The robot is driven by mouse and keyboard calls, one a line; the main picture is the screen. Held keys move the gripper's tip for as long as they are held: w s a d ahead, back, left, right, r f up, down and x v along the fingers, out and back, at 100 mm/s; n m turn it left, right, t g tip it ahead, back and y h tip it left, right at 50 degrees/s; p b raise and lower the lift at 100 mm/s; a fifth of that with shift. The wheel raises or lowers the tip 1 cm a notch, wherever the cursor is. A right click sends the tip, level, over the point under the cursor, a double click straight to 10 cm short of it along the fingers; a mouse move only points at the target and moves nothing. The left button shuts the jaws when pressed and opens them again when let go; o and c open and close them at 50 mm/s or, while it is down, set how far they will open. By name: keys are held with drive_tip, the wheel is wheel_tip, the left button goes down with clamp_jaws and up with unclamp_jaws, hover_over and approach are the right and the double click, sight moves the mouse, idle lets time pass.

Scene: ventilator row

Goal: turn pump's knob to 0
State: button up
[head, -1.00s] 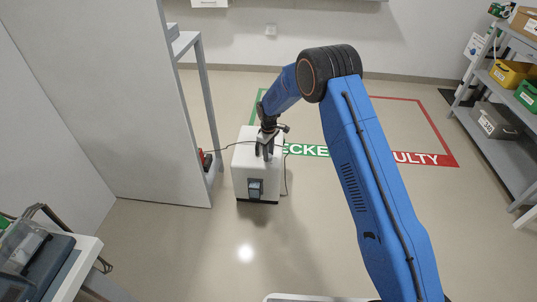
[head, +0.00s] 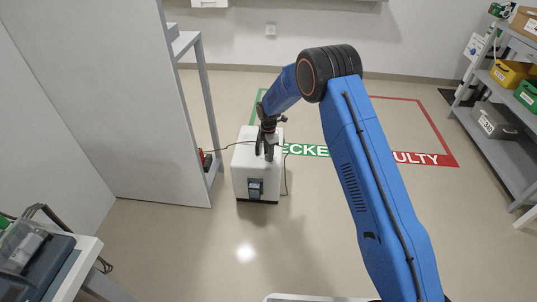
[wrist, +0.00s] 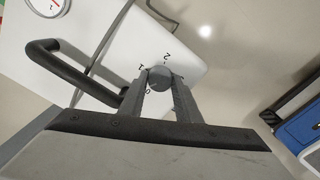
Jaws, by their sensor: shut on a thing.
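The pump (head: 242,180) is a white box on the floor, with a small dark panel on its front. Its grey round knob (wrist: 158,76) sits on the top face, with the printed marks 0, 1 and 2 around it in the wrist view. My gripper (head: 265,152) points down onto the top of the pump. In the wrist view my gripper (wrist: 161,86) is shut on the knob, one finger on each side. The knob's pointer is not clear, so I cannot tell its setting. In the head view the gripper hides the knob.
A black handle (wrist: 78,72) stands on the pump's top beside the knob, with a round gauge (wrist: 46,5) further off. A cable (head: 228,147) runs left to a grey frame (head: 207,95). A shelf (head: 500,145) stands at right. Floor in front is clear.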

drive_tip(key=n, duration=0.5)
drive_tip(key=shift+n, duration=0.4)
idle(0.3)
drive_tip(key=o, duration=1.1)
drive_tip(key=shift+c, duration=0.2)
drive_tip(key=shift+r, duration=0.15)
wheel_tip(320, 180, up, 17)
